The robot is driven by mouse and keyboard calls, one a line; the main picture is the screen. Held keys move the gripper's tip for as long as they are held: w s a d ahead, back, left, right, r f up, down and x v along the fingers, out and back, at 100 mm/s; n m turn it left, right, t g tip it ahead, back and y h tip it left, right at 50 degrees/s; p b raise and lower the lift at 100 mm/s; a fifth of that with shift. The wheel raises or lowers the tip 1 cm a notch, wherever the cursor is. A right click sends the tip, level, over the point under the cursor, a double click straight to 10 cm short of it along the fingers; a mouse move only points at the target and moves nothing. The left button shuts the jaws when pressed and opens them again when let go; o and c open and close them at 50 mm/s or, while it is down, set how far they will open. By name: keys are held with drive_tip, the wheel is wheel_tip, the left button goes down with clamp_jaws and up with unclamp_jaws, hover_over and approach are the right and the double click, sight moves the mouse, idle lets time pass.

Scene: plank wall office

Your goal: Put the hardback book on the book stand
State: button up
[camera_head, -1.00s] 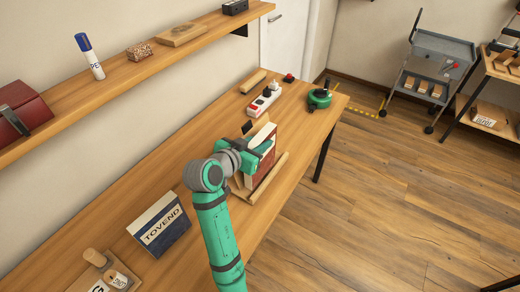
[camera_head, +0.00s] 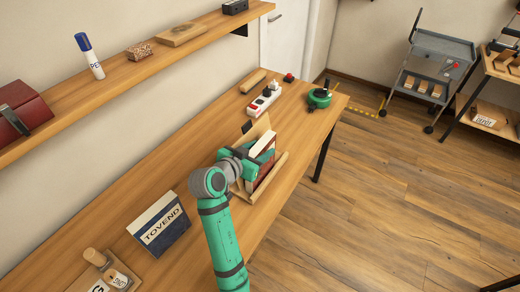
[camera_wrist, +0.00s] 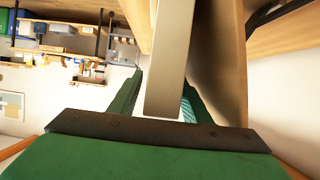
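The hardback book (camera_head: 264,148), with a dark red cover and pale page edges, stands steeply in the wooden book stand (camera_head: 251,131). The stand's back board is behind it and its front ledge (camera_head: 271,177) is before it. My gripper (camera_head: 258,162) is at the near end of the book. In the wrist view, the book's pale edge (camera_wrist: 168,60) lies between my two green fingers (camera_wrist: 160,95). A narrow gap shows beside the left finger; the right finger looks close to or touching the book. The stand's board (camera_wrist: 217,65) is close on the right. The book's lower edge is mostly hidden.
A power strip (camera_head: 264,101), a green tape-like reel (camera_head: 319,98) and a wooden block (camera_head: 253,81) lie beyond the stand. A TOVEND box (camera_head: 160,225) stands nearer on the desk (camera_head: 185,165). A wall shelf (camera_head: 130,75) runs along the left.

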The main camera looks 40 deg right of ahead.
drive_tip(key=shift+r, duration=0.1)
drive_tip(key=shift+a+r, duration=0.15)
drive_tip(key=shift+a, duration=0.05)
drive_tip(key=v, duration=1.1)
drive_tip(key=shift+s+a, duration=0.15)
drive_tip(key=shift+a, duration=0.1)
